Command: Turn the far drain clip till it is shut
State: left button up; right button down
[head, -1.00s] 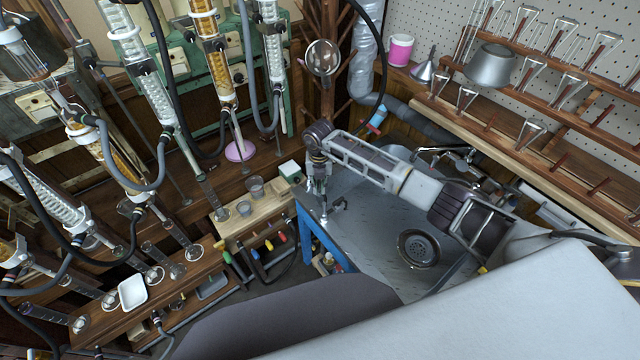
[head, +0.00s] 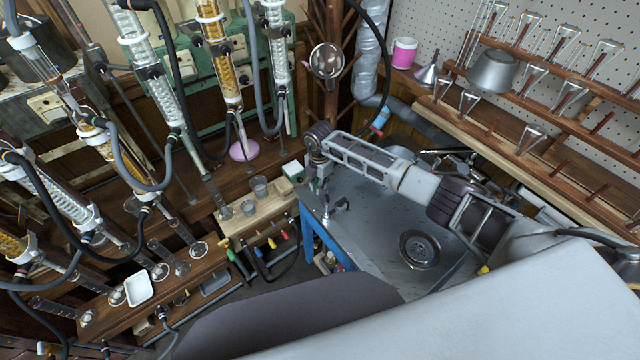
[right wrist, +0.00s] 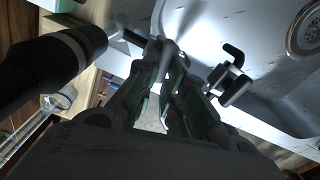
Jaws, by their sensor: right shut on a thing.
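My right gripper (head: 324,208) points down at the left edge of the grey sink top. In the right wrist view its fingers (right wrist: 166,58) are closed on a small pale metal piece (right wrist: 167,46), which looks like the far drain clip. The fingers and glare hide most of it, so I cannot tell how far round it is turned. A dark, hooked clip-like fitting (right wrist: 232,76) sits just to the right, apart from the fingers; it also shows in the head view (head: 341,204). My left gripper is not in view.
The round drain (head: 419,250) lies in the sink top to the right. Glass columns and hoses crowd the left; a drying rack with glassware (head: 532,140) is at the right.

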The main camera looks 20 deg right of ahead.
jog(key=shift+w+m+p, duration=0.15)
jog(key=shift+m+p, duration=0.15)
jog(key=shift+m, duration=1.2)
jog(key=c, duration=1.5)
grip_release()
jog(key=shift+a+r, duration=0.1)
jog(key=shift+r, duration=0.05)
notch_tip(320, 180, up, 12)
jog(key=shift+f, duration=0.2)
